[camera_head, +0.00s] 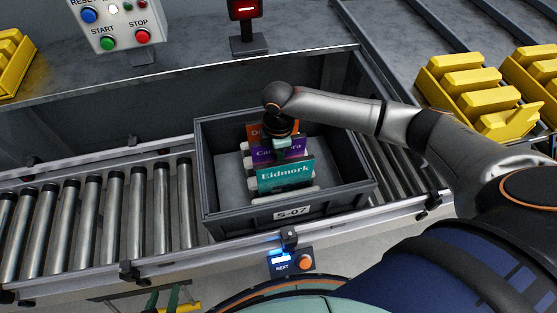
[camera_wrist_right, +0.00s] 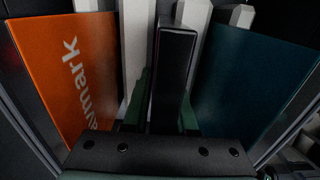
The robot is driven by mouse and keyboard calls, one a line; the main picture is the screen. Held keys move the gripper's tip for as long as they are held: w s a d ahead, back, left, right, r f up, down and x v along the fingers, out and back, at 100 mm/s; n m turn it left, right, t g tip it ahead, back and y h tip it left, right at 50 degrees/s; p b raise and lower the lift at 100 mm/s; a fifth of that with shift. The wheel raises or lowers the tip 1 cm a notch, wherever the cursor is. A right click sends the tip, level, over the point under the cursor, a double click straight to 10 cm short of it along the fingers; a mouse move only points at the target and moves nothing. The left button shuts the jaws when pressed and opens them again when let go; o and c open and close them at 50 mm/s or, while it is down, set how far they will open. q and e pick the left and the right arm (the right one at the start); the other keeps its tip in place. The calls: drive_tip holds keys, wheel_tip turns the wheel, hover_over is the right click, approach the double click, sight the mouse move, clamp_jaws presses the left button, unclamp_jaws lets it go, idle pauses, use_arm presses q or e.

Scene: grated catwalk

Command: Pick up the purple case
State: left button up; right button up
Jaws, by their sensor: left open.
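The purple case (camera_head: 265,155) stands upright in a dark grey crate (camera_head: 222,212) marked S-07, between an orange case (camera_head: 258,133) and a teal case (camera_head: 285,174). My right gripper (camera_head: 281,146) reaches down over the purple case and covers part of its lettering. In the right wrist view, a dark upright edge (camera_wrist_right: 174,70), probably the purple case's, lies between green fingers, with the orange case (camera_wrist_right: 65,75) left and the teal case (camera_wrist_right: 250,85) right. I cannot tell whether they grip it. My left gripper (camera_head: 162,299) is open and empty at the bottom left, below the conveyor.
The crate sits on a roller conveyor (camera_head: 105,215) with side rails. A button box marked NEXT (camera_head: 291,262) is on the front rail. A START/STOP panel (camera_head: 120,25) stands behind. Yellow bins (camera_head: 465,85) stand at the right. The rollers left of the crate are clear.

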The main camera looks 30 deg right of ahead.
clamp_jaws()
drive_tip(key=shift+r, duration=0.15)
wheel_tip(320, 180, up, 10)
drive_tip(key=shift+f, duration=0.1)
idle(0.6)
